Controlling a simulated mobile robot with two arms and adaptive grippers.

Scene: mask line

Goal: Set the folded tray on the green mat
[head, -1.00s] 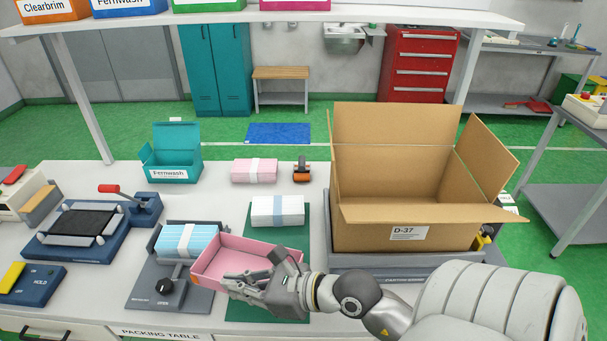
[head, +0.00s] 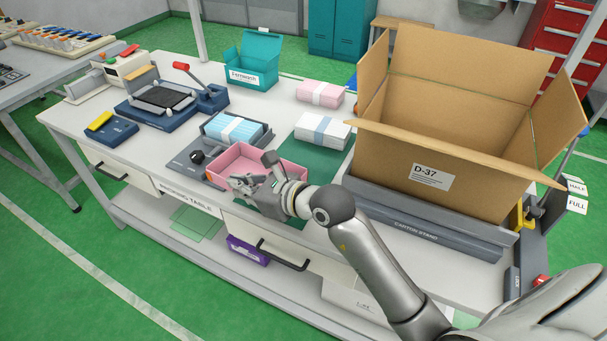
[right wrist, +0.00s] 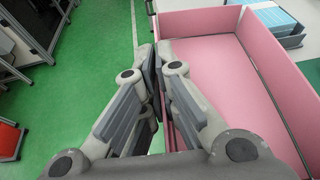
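The folded tray (head: 272,155) is pink, open-topped and empty. In the head view it overlaps the near part of the green mat (head: 322,163) and the edge of the grey fixture beside it. I cannot tell whether its base touches the mat. My right gripper (head: 247,184) is at the tray's near wall. In the right wrist view its fingers (right wrist: 160,78) are closed on a wall of the pink tray (right wrist: 215,75). A white banded stack (head: 322,131) sits on the far part of the mat. My left gripper is not in view.
A pink banded stack (head: 320,94) and teal box (head: 250,62) are behind. The table's front edge is close to the tray.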

